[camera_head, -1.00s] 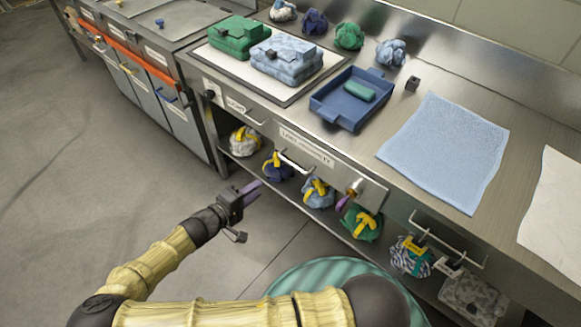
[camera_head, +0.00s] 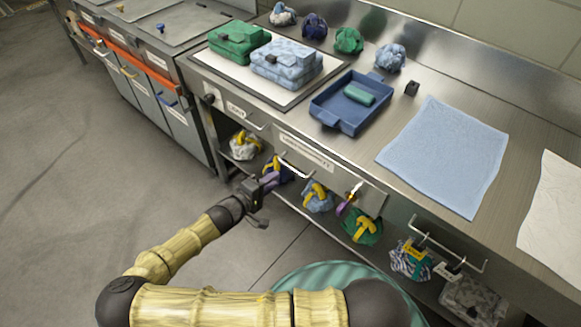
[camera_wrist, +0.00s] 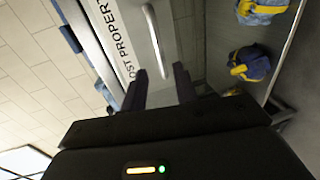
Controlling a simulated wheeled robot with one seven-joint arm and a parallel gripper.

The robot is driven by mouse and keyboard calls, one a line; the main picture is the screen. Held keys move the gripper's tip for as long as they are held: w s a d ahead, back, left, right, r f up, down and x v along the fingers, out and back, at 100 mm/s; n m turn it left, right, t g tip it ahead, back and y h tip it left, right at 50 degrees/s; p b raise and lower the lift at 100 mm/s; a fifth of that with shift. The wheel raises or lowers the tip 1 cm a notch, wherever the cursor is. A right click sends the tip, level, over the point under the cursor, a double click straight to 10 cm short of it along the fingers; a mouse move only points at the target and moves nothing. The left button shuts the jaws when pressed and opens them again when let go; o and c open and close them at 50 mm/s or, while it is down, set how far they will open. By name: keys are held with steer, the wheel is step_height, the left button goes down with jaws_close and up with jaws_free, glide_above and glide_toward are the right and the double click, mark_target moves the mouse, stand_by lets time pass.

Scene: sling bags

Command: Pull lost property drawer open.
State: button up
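The lost property drawer (camera_head: 325,170) is a grey metal front under the counter, flush with it, with a white label and a pale bar handle (camera_head: 296,166). In the wrist view, the label (camera_wrist: 112,38) reads "OST PROPERT", and the handle (camera_wrist: 153,40) stands out from the drawer front. My gripper (camera_head: 272,180) is in front of and slightly below the handle in the head view. In the wrist view my gripper (camera_wrist: 160,80) is open, its two dark fingers apart, and the handle lies just beyond the gap between them. Nothing is held.
Several rolled bags with yellow straps (camera_head: 318,196) sit on the shelf below. A key-like knob with a purple tag (camera_head: 350,197) is right of the handle. A blue tray (camera_head: 335,115), folded bags and a blue towel (camera_head: 445,155) lie on the counter. Floor at left is clear.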

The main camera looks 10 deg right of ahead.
mark_target(290, 167)
steer(key=x, duration=0.9)
steer(key=shift+w+d, duration=0.1)
steer(key=shift+d, duration=0.05)
steer(key=shift+c, duration=0.4)
jaws_close()
